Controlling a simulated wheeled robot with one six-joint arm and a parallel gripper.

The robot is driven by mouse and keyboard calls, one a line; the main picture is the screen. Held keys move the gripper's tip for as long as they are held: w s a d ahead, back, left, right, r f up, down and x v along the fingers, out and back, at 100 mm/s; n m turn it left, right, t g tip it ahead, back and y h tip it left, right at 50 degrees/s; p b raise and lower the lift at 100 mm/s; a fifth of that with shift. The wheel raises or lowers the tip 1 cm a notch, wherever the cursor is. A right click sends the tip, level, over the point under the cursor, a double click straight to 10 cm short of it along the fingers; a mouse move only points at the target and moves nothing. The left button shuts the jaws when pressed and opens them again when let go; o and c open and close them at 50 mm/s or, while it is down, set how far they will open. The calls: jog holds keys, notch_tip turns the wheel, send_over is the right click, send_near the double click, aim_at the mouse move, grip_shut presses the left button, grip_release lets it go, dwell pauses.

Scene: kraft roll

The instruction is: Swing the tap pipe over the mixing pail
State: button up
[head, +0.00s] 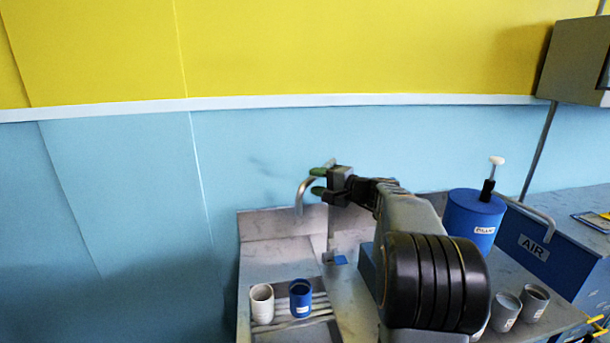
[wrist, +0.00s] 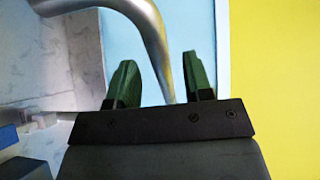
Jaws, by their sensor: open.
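The tap pipe (head: 302,192) is a bent silver tube above the sink counter, its free end hanging down at the left. My gripper (head: 318,181) is at the pipe's upper part, its green fingers pointing left. In the wrist view the pipe (wrist: 148,32) bends down and runs between the two open fingers (wrist: 162,80), with a gap visible on both sides. A white pail (head: 262,306) and a blue pail (head: 301,302) stand side by side below, nearer to me. I cannot tell which is the mixing pail. My arm hides part of the counter.
A blue drum (head: 470,222) with a white-knobbed plunger stands right of my arm. Two grey cups (head: 506,311) (head: 534,303) stand at the front right. A blue box marked AIR (head: 540,246) lies beyond. The wall (head: 260,150) is close behind the pipe.

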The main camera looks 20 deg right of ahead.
jog(key=shift+p+x, duration=0.5)
jog(key=shift+x, duration=1.65)
grip_shut()
